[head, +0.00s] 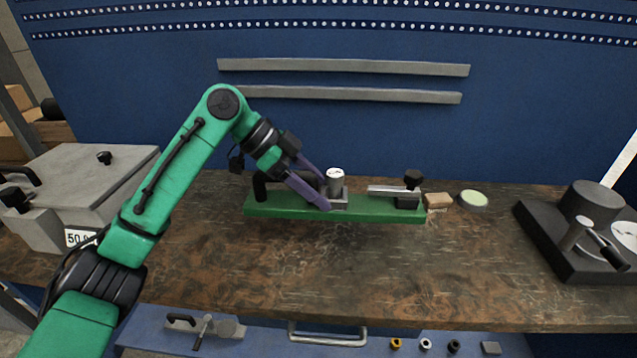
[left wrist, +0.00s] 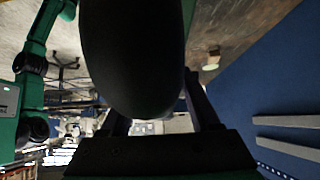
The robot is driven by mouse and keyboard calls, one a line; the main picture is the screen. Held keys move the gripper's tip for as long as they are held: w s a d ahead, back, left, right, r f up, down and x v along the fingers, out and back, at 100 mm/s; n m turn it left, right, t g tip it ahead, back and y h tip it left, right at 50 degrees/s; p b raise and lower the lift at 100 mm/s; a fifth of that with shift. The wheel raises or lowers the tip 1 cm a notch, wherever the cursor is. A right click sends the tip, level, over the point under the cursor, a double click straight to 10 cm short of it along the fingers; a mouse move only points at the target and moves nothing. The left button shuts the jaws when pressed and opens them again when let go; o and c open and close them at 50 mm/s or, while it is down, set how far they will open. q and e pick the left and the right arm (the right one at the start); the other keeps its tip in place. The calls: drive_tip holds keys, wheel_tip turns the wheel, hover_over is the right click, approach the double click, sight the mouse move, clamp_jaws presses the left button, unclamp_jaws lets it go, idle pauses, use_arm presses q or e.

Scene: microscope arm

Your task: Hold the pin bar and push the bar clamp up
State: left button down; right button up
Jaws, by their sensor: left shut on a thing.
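The pin bar (head: 385,215), a long green bar, lies on the bench in the head view. A black handle (head: 260,188) is at its left, and a grey block with an upright cylinder (head: 336,183) is near its middle. The bar clamp (head: 393,190), a pale metal bar with a black knob, lies roughly level over its right end. My left gripper (head: 326,192) comes down from the upper left and is shut on the pin bar. Its fingertips overlap the handle and block, so the exact contact is hidden. In the left wrist view, a large dark rounded shape blocks much of the fingers. My right gripper is out of view.
A tan block (head: 438,201) and a round pale-green-topped tin (head: 473,200) sit right of the bar. A dark fixture (head: 560,255) stands at the far right, a grey case (head: 75,190) at the left. The bench front (head: 330,275) is clear. A blue wall stands behind.

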use_arm(q)
drive_tip(key=shift+f+b, duration=2.55)
drive_tip(key=shift+f, duration=4.5)
drive_tip(key=shift+s+f+b, duration=0.1)
drive_tip(key=shift+f+b, duration=0.3)
drive_tip(key=shift+f, duration=0.25)
